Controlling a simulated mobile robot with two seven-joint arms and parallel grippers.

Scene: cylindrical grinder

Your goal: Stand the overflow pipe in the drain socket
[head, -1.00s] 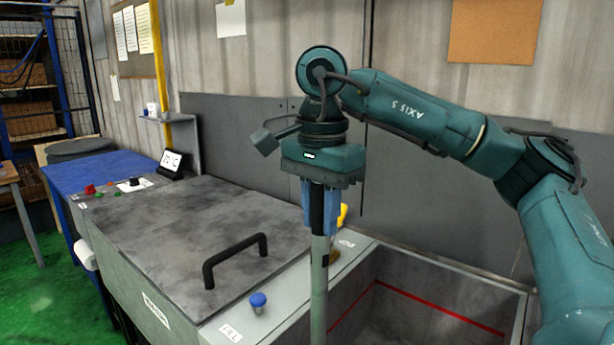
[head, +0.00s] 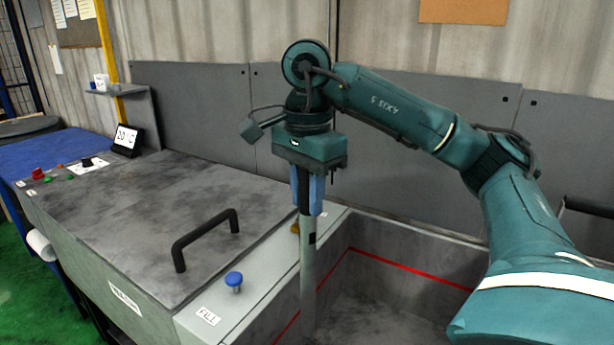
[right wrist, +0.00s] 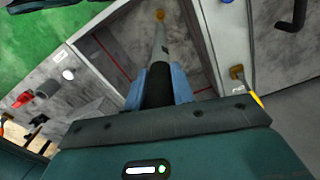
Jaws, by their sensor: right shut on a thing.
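My right gripper (head: 309,203) is shut on the dark upper part of the overflow pipe (head: 308,270), a slim grey tube. The pipe hangs nearly upright below the blue fingers, in front of the open tank's left inner wall. In the right wrist view the pipe (right wrist: 160,50) runs away from the fingers (right wrist: 160,88) toward a small orange-yellow round spot (right wrist: 159,15). I cannot tell whether that spot is the drain socket or the pipe's end. The socket is not clearly seen in the head view. My left gripper is not in view.
The open tank (head: 420,270) has a red line around its inner walls. Left of it are a grey lid with a black handle (head: 205,238), a blue knob (head: 234,280) and a FILL label (head: 208,316). Grey panels (head: 420,130) stand behind the tank.

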